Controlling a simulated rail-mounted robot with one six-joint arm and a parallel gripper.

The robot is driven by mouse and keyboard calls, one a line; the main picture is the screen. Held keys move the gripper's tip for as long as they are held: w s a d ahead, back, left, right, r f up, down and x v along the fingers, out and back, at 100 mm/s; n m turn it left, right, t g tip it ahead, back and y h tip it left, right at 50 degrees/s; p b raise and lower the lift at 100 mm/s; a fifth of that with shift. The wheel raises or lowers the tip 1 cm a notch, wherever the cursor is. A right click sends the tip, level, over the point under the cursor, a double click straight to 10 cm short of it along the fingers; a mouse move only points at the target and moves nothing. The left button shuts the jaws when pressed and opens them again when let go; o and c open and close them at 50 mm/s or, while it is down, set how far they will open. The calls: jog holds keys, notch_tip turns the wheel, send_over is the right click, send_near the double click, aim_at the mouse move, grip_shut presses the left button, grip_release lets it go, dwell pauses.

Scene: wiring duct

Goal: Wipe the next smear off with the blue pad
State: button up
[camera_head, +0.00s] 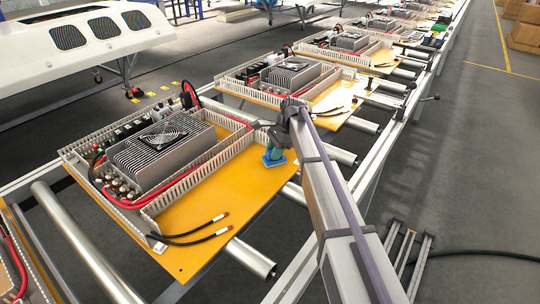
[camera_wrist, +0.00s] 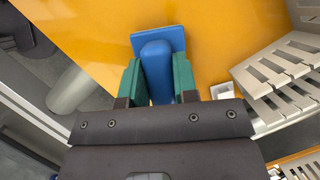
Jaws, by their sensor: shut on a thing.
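My gripper (camera_head: 273,153) is shut on the blue pad (camera_head: 274,161). In the wrist view its two green fingers (camera_wrist: 158,82) close on the rounded blue handle, and the pad's flat blue plate (camera_wrist: 172,39) sticks out beyond them. The pad is over the bare right part of the orange board (camera_head: 225,195), near its far right edge. I cannot tell whether it touches the board. The orange surface also shows in the wrist view (camera_wrist: 230,35). I can make out no smear in either view; the pad may hide some of the board.
White slotted duct walls (camera_head: 205,170) frame a grey finned unit (camera_head: 163,147) on the board. Two loose black cables (camera_head: 195,236) lie on the board's front part. Metal rollers (camera_head: 250,258) carry the board, and more boards stand behind. The floor at the right is mostly clear.

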jog(key=shift+w+d+r, duration=0.1)
jog(key=shift+w+d, duration=0.1)
jog(key=shift+w, duration=0.05)
jog(key=s+a, duration=0.2)
jog(key=shift+s, duration=0.35)
jog(key=shift+s+a, duration=1.15)
jog(key=shift+s, duration=0.3)
jog(key=shift+s+a, duration=1.15)
jog(key=shift+s, duration=0.3)
jog(key=shift+r, duration=0.1)
notch_tip(320, 180, up, 6)
jog(key=p, duration=0.6)
jog(key=shift+w, duration=0.1)
